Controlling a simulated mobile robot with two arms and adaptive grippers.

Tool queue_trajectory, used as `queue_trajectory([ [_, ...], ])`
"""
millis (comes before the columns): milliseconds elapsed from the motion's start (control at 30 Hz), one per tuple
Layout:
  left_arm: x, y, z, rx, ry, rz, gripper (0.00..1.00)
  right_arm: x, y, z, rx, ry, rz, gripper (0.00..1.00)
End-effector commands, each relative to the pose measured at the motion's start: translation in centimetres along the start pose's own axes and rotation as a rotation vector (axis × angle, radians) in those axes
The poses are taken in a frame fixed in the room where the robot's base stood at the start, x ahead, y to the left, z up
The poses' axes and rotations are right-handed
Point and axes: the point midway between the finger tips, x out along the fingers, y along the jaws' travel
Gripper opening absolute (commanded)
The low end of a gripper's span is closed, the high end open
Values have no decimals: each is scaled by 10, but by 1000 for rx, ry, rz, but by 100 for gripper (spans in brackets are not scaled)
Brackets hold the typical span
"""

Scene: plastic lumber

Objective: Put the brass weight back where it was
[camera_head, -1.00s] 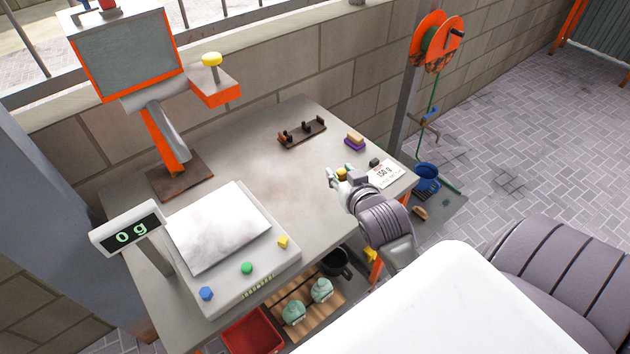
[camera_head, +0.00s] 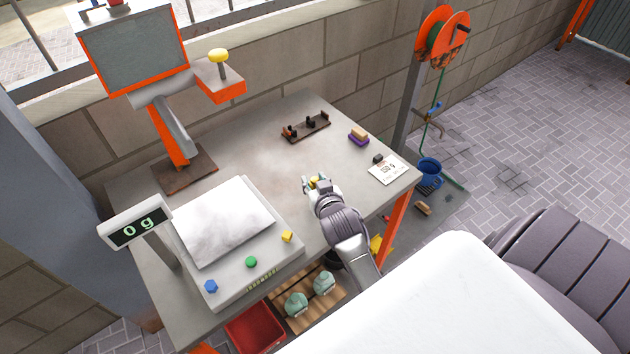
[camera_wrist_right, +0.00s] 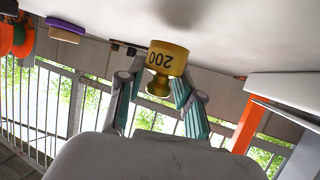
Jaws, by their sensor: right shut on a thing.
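The brass weight (camera_wrist_right: 168,60) is a yellow cylinder marked 200 with a narrow knob. It sits between the fingers of my right gripper (camera_wrist_right: 162,92), which is shut on it near the knob. In the head view the right gripper (camera_head: 316,184) is over the middle of the grey table, between the scale and the card, and the weight (camera_head: 314,181) shows small there. Whether its base touches the tabletop I cannot tell. A dark rack (camera_head: 305,128) with upright pieces lies at the table's back. My left gripper is not in view.
A scale (camera_head: 222,222) reading 0 g stands left, with coloured buttons. A card (camera_head: 388,170), a small dark block (camera_head: 378,158) and a purple-based brush (camera_head: 358,137) lie right. An orange-framed monitor (camera_head: 135,55) stands at the back left. The tabletop before the rack is clear.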

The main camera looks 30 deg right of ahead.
Motion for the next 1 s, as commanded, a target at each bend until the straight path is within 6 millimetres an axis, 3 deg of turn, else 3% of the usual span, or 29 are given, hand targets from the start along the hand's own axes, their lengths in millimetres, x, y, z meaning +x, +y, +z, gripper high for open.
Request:
queue_trajectory([
  [567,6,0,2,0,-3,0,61,4,0,11,0,0,0,0],
  [600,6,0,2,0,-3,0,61,4,0,12,0,-2,0,42],
  [700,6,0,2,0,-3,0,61,4,0,12,0,-3,0,59],
  [1000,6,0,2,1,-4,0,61,4,0,13,0,-5,0,60],
])
